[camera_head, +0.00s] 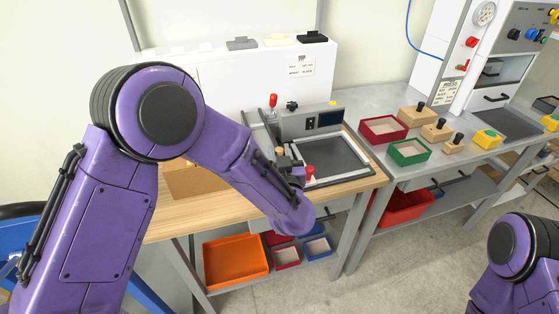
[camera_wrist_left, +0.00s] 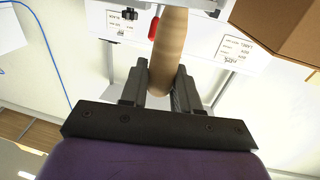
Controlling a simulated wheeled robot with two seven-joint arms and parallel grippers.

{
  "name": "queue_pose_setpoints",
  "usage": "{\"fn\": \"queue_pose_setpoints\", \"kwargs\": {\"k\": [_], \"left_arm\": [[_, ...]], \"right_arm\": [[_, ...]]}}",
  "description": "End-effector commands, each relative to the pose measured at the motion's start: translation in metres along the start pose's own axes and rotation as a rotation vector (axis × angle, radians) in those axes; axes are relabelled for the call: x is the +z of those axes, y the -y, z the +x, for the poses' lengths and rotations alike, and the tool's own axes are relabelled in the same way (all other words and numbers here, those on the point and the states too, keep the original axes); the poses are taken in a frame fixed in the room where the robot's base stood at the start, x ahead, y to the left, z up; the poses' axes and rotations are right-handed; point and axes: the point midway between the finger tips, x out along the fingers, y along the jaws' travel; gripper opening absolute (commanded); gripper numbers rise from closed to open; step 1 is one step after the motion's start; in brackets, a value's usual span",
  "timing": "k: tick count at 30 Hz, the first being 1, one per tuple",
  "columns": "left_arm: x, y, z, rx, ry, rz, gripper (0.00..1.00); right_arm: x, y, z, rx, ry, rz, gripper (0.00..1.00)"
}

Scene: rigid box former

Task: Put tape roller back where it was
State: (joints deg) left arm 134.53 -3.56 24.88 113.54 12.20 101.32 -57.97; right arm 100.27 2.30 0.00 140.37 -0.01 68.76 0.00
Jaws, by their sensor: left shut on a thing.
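The tape roller (camera_wrist_left: 172,42) shows in the left wrist view as a long, rounded tan wooden handle. My left gripper (camera_wrist_left: 160,85) is shut on it, with one dark finger on each side. The handle's far end runs out of the top of that view. In the head view my left gripper (camera_head: 287,163) is small and partly hidden by my own forearm, above the bench near the grey machine. A small tan end of the handle (camera_head: 279,151) shows there. My right gripper is out of view; only part of my right arm shows at lower right.
A grey machine (camera_head: 340,158) with a red-knobbed lever stands beside my left gripper. A cardboard piece (camera_head: 195,182) lies on the wooden bench (camera_head: 362,185), partly behind my arm. Red (camera_head: 384,128) and green (camera_head: 409,152) trays and wooden blocks with black knobs (camera_head: 437,131) occupy the right table.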

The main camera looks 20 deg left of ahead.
Motion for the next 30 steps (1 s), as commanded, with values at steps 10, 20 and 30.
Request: {"fn": "queue_pose_setpoints", "kwargs": {"k": [10, 20, 30], "left_arm": [[0.029, 0.000, -0.001, -0.001, 0.000, 0.000, 0.00], [0.033, 0.000, -0.001, -0.001, 0.001, 0.001, 0.56], [0.030, -0.001, -0.006, 0.001, 0.001, 0.000, 0.56]], "right_arm": [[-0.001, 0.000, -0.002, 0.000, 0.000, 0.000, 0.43], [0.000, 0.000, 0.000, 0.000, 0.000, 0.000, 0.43], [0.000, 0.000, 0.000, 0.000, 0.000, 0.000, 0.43]]}}
